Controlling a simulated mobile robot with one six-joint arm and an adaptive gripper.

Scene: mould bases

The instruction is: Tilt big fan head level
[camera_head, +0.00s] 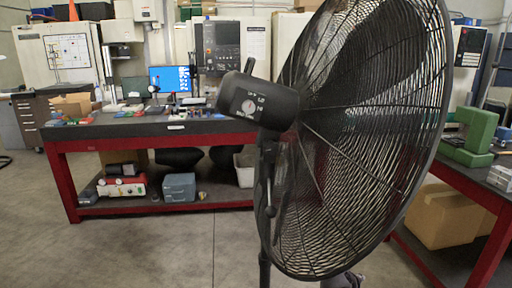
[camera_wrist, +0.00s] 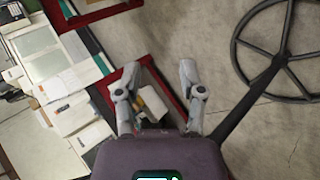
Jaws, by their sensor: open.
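The big black fan fills the right half of the head view. Its round wire cage (camera_head: 350,150) faces right and appears tilted, with the top leaning right and the bottom further left. The motor housing (camera_head: 262,103) with a dial slopes slightly down toward the cage, above the upright pole (camera_head: 266,200). In the wrist view, my gripper (camera_wrist: 157,88) is open, its two fingers apart with nothing held between them. The fan's ring base (camera_wrist: 238,58) and slanting pole (camera_wrist: 245,105) show to the right of the fingers. The cage is not recognisable there.
A red-framed workbench (camera_head: 150,130) stands behind at left, with a monitor (camera_head: 170,79) and small items. Another red-framed table (camera_head: 425,262) stands at right, with green blocks (camera_head: 470,137) on it and a cardboard box (camera_head: 445,217) below. The floor at front left is clear.

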